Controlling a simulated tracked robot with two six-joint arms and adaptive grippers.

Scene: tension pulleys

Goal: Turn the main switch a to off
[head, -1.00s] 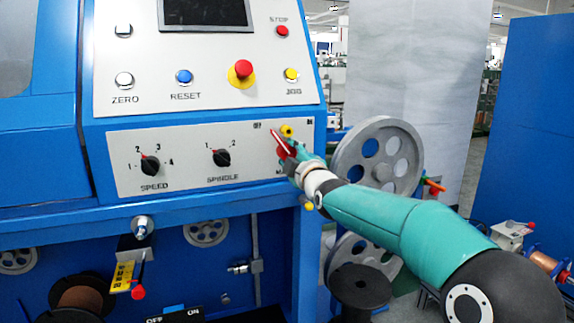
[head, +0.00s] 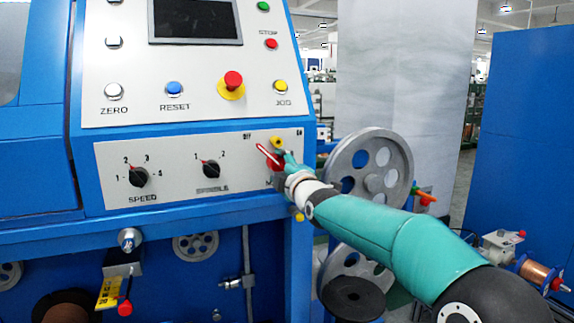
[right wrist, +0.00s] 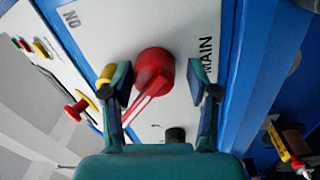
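The main switch (head: 275,163) is a red rotary knob with a white-lined handle, at the right end of the grey lower panel. In the head view its handle points up and left, toward the OFF label (head: 247,136). My right gripper (head: 284,168) is at the switch and partly covers it. In the right wrist view the red knob (right wrist: 153,72) lies between the two spread fingers of the right gripper (right wrist: 162,90). Gaps show beside the knob. The handle's tip is close to the left finger; contact cannot be told. My left gripper is not in view.
A yellow piece (head: 277,141) sits just above the switch. The speed knob (head: 138,177) and spindle knob (head: 211,169) are to its left. A red emergency button (head: 233,80) and jog button (head: 281,87) are above. A grey pulley (head: 382,160) stands right, behind my arm.

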